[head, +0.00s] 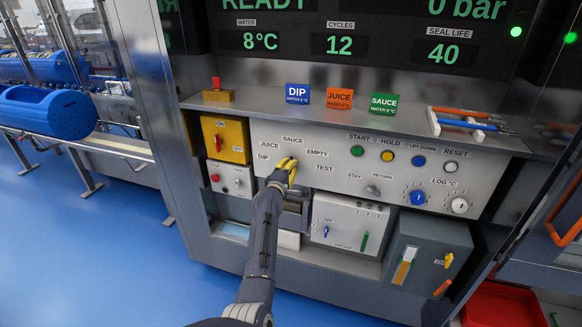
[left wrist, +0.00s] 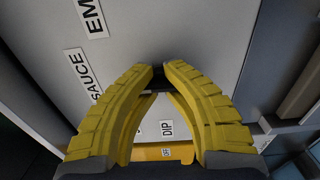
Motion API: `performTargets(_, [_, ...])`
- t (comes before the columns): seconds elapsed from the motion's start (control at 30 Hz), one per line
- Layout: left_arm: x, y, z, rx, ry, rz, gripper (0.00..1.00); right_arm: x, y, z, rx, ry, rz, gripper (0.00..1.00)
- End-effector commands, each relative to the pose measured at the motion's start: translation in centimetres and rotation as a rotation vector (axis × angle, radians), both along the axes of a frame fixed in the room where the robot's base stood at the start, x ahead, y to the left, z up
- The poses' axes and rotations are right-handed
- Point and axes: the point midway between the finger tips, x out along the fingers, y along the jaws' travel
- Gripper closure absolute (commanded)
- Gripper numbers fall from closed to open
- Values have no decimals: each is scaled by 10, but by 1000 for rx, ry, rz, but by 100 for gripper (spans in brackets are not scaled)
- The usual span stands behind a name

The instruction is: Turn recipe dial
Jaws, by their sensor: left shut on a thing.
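The recipe dial is on the grey control panel (head: 335,170), ringed by the labels JUICE, SAUCE, EMPTY, TEST and DIP. In the head view my left gripper (head: 288,165) covers the dial with its yellow fingers, so its pointer is hidden. In the left wrist view the fingertips of my left gripper (left wrist: 160,72) are closed around a small dark part of the recipe dial (left wrist: 158,82). The labels SAUCE and DIP show beside the fingers there. Which label the dial points to cannot be told. My right gripper is not in view.
A STAY/RETURN switch (head: 373,189), a green button (head: 357,151) and a yellow button (head: 388,160) lie to the right. A yellow switch box (head: 226,139) is at the left. DIP (head: 297,94), JUICE (head: 339,98) and SAUCE (head: 384,104) signs stand on the ledge above.

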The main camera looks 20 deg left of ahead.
Motion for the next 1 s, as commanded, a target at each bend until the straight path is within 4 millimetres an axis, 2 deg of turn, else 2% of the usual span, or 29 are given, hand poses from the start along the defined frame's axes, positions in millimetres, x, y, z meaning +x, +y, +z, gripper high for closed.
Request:
performTargets(0.03, [1, 8, 6, 0, -12, 12, 100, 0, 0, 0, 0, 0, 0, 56])
performTargets(0.27, [1, 9, 6, 1, -11, 13, 100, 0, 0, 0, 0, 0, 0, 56])
performTargets(0.3, [1, 9, 6, 1, -11, 13, 86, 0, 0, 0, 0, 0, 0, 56])
performTargets(0.9, [0, 5, 1, 2, -2, 7, 16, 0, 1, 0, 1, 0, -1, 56])
performTargets(0.93, [0, 4, 1, 1, -2, 6, 13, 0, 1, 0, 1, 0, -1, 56])
performTargets(1.0, [0, 4, 1, 1, -2, 5, 12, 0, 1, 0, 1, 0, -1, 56])
